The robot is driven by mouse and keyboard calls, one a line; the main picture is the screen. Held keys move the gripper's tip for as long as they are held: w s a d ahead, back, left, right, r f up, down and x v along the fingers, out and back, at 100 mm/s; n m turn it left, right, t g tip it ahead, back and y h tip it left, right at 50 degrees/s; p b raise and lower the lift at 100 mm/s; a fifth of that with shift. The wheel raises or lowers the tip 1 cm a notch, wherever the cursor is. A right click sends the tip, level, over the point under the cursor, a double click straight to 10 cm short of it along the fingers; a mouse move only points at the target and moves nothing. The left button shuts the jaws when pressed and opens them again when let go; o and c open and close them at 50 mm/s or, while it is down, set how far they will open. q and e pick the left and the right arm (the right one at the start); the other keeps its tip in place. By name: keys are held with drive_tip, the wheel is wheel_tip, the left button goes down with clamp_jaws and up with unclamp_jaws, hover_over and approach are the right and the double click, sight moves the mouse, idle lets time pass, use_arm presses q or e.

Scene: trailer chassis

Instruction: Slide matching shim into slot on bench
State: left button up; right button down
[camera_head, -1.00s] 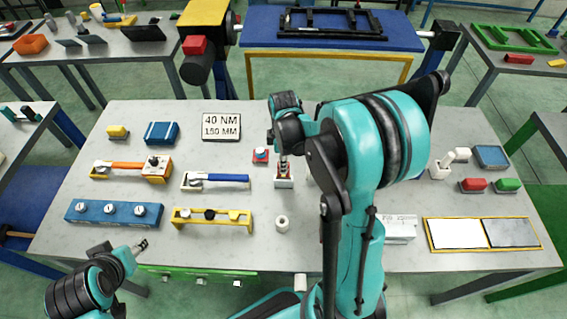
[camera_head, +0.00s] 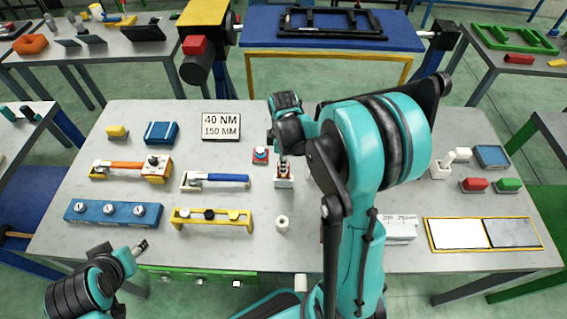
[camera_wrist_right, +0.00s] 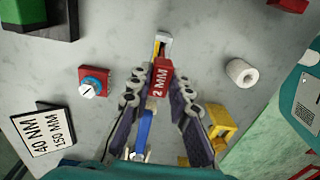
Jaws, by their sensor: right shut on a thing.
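A red shim marked "2 MM" (camera_wrist_right: 160,84) sits between the fingers of my right gripper (camera_wrist_right: 162,92) in the right wrist view, and the gripper is shut on it. A small white block (camera_head: 284,183) stands on the bench directly below the right gripper (camera_head: 284,168) in the head view. In the wrist view a pale slotted piece with yellow (camera_wrist_right: 161,43) lies just past the shim's far end. I cannot tell whether the shim is inside the slot. My left gripper (camera_head: 142,246) is at the bench's front left, apart from everything; its finger opening is too small to judge.
A red block with a blue knob (camera_head: 261,155) and a blue-handled wrench (camera_head: 215,180) are left of the white block. A white roll (camera_head: 282,223) stands in front. A "40 NM 150 MM" sign (camera_head: 221,126) is behind left. My right arm hides the bench to the right.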

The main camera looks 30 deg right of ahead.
sight(283, 178)
drive_tip(key=shift+f+b, duration=1.95)
drive_tip(key=shift+f, duration=0.35)
drive_tip(key=c, duration=0.8)
unclamp_jaws()
drive_tip(key=shift+o, duration=0.2)
drive_tip(key=shift+r+p, duration=2.6)
drive_tip(key=shift+r, duration=0.95)
drive_tip(key=shift+a, duration=0.1)
